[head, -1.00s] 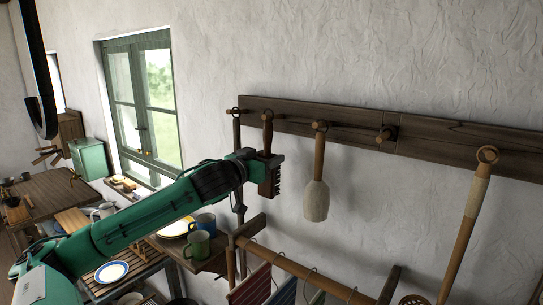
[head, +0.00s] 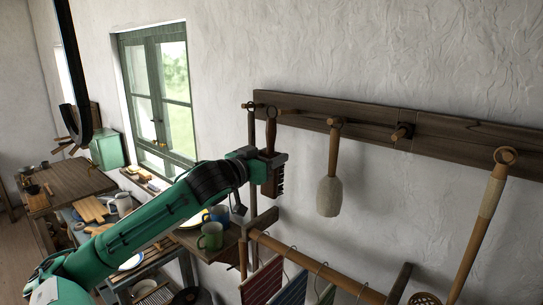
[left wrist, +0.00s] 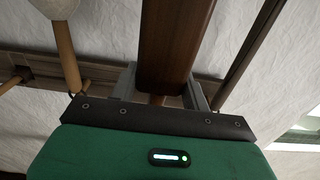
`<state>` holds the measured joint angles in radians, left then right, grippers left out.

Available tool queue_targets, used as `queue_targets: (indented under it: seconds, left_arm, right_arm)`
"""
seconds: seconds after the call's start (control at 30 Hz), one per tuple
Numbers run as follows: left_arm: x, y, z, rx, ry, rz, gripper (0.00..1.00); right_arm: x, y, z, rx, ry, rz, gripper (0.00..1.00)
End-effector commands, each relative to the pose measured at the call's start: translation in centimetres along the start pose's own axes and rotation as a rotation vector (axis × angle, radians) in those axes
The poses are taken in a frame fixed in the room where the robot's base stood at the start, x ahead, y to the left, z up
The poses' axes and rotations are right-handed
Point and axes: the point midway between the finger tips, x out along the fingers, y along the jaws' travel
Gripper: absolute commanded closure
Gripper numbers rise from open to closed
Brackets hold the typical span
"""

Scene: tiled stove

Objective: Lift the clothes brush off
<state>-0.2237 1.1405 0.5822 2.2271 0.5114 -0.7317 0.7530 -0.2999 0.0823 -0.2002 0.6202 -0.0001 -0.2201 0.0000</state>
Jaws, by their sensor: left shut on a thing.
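The clothes brush (head: 270,135) is a dark brown wooden brush with dark bristles at its lower end. It hangs upright at the left part of the peg rail (head: 340,122), its top at a peg; I cannot tell whether its loop is still around the peg. My left gripper (head: 268,158) is shut on the brush at its middle, bristles showing just below. In the left wrist view the brown brush (left wrist: 175,45) stands between the two grey fingers. My right gripper is not in view.
To the right on the rail hang a pale-headed brush (head: 329,195) and a long-handled tool (head: 483,215). An empty peg (head: 401,132) sits between them. Below are a towel rail (head: 315,265) with striped cloths and a shelf with a green mug (head: 210,237) and a blue mug.

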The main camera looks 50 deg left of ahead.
Motion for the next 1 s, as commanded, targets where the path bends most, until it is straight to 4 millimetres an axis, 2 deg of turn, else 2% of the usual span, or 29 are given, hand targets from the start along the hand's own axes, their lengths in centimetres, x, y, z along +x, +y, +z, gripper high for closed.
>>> queue_targets:
  seconds: [0.23,0.73,1.0]
  left_arm:
    - [-0.6,0.0,0.2,-0.004,0.001,0.001,0.79]
    - [-5.4,0.0,1.5,-0.002,0.001,0.000,0.79]
    - [-6.0,0.0,1.6,0.000,0.000,0.000,0.79]
  right_arm:
    - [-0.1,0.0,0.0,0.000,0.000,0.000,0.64]
    - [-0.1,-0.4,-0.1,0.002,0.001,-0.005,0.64]
    - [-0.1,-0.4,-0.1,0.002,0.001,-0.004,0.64]
